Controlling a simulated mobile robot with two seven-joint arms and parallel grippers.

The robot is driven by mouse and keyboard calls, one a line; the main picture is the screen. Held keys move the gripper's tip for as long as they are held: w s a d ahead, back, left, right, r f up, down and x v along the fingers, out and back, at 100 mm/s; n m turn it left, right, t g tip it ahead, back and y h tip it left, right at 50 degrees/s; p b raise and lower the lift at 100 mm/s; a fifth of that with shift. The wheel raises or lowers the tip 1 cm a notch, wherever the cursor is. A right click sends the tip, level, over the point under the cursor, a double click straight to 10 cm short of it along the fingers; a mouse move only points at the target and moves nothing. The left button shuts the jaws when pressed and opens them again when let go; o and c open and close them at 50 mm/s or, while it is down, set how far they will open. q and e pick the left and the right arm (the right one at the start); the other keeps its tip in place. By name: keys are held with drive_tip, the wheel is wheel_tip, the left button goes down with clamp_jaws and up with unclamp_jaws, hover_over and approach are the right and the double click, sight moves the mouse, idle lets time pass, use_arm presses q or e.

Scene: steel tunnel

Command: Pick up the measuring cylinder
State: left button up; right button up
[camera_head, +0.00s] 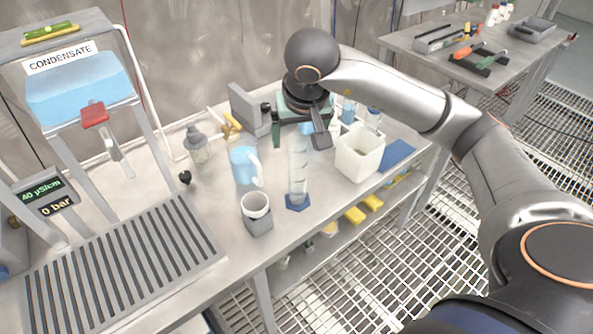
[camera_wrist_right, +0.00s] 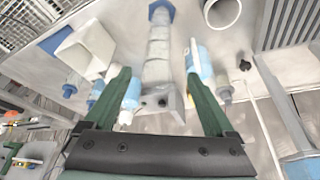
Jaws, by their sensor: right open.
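The measuring cylinder (camera_head: 298,172) is tall and clear, and stands upright on a blue foot near the front edge of the bench. In the right wrist view the measuring cylinder (camera_wrist_right: 158,52) appears between the two green fingers, with its blue foot at the top. My right gripper (camera_head: 298,134) is open at the height of the cylinder's upper end; in the wrist view the right gripper (camera_wrist_right: 160,85) has its fingers spread on either side. I cannot tell how far the cylinder reaches between them, and I see no contact. My left gripper is not in view.
A blue jug (camera_head: 243,165) and a white cup (camera_head: 256,206) on a grey block stand left of the cylinder. A white square container (camera_head: 359,152) stands close on the right. A grey angled block (camera_head: 247,108) is behind. A drain grate (camera_head: 125,262) lies front left.

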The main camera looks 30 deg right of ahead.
sight(297, 143)
drive_tip(key=x, duration=0.3)
drive_tip(key=shift+f, duration=0.15)
drive_tip(key=x, duration=0.4)
drive_tip(key=shift+s+f+p, duration=0.3)
drive_tip(key=shift+f, duration=0.1)
drive_tip(key=shift+w+f, duration=0.2)
drive_tip(key=shift+f, duration=0.1)
drive_tip(key=shift+d, duration=0.1)
clamp_jaws()
